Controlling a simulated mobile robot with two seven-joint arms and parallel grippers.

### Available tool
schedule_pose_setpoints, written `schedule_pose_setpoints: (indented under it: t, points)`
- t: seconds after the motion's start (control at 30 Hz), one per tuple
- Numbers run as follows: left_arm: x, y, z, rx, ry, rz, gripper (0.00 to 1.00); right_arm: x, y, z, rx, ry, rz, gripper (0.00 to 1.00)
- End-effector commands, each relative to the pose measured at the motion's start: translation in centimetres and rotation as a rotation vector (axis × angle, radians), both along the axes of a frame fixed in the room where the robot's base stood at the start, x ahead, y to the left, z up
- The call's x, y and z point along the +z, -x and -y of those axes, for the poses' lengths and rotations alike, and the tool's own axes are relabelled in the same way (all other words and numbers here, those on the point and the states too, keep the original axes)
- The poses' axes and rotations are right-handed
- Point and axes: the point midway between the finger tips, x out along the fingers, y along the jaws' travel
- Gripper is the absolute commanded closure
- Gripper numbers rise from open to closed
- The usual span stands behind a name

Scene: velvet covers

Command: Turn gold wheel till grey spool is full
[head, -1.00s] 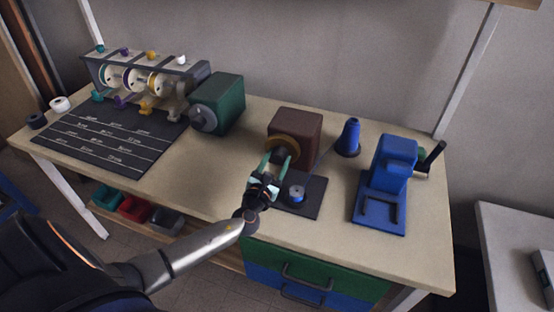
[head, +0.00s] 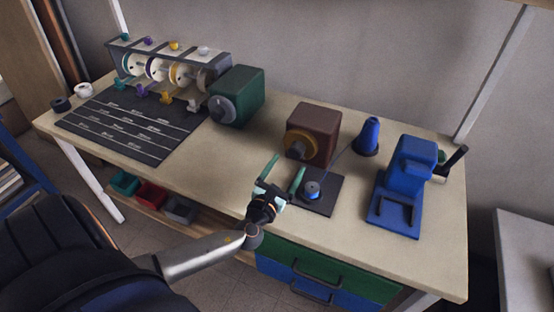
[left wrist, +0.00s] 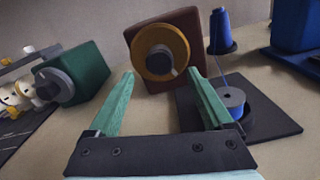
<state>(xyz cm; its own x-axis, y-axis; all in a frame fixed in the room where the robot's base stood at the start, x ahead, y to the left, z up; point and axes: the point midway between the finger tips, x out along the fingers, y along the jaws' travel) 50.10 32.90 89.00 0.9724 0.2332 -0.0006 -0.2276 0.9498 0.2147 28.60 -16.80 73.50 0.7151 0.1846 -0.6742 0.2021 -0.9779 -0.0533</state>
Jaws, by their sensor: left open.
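The gold wheel (head: 299,145) is on the front face of a brown box (head: 322,128). It also shows in the left wrist view (left wrist: 150,47), ahead of the fingertips, with a grey hub in its middle. The grey spool (head: 312,187) stands on a dark base plate (head: 328,207) in front of the box, with blue thread on it. In the left wrist view the spool (left wrist: 232,98) is just right of the right finger. A blue thread runs from it to a blue cone (head: 368,134). My left gripper (head: 285,167) is open and empty, in front of the wheel and apart from it. My right gripper is not in view.
A green box (head: 237,94) with a grey wheel stands left of the brown box. A blue machine (head: 400,185) with a dark handle stands at the right. A rack of spools (head: 165,70) and a black mat (head: 120,130) are at the left. The table between is clear.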

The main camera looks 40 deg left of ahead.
Motion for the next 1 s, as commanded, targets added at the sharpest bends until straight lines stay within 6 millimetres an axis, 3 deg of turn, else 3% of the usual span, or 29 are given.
schedule_pose_setpoints:
  t: [0.2, 0.4, 1.0]
  points:
    - [-0.1, 4.1, 1.0, -0.001, 0.0, -0.002, 0.16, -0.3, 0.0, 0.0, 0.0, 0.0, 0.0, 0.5]
    - [-0.1, 6.2, 1.4, 0.001, -0.001, -0.001, 0.16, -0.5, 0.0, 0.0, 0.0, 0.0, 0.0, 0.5]
    - [0.0, 6.7, 1.6, 0.001, -0.001, 0.0, 0.16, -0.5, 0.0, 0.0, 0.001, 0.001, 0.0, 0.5]
